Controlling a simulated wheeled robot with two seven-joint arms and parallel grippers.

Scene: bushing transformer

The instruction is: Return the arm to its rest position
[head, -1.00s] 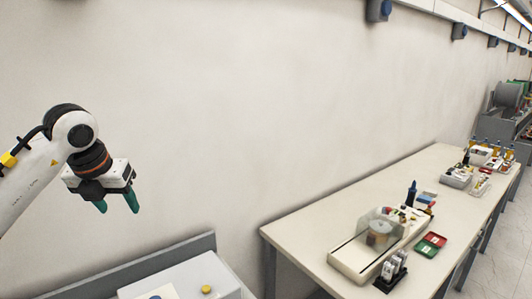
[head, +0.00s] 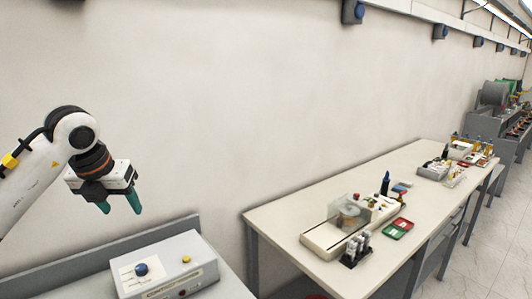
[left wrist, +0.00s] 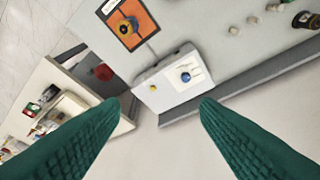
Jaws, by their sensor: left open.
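My left arm comes in from the left in the head view and is raised in front of the bare wall. Its gripper (head: 120,203) points down with two green fingers spread apart and nothing between them. The same open fingers fill the lower part of the left wrist view (left wrist: 165,115). The gripper hangs above and to the left of a grey control box (head: 165,268), apart from it. The right gripper is in neither view.
A long white table (head: 290,219) carries a clear-covered device (head: 348,215), a black rack of white pieces (head: 356,249) and red and green trays (head: 397,228). The control box also shows in the left wrist view (left wrist: 165,85), near an orange panel (left wrist: 127,22). The air around the gripper is clear.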

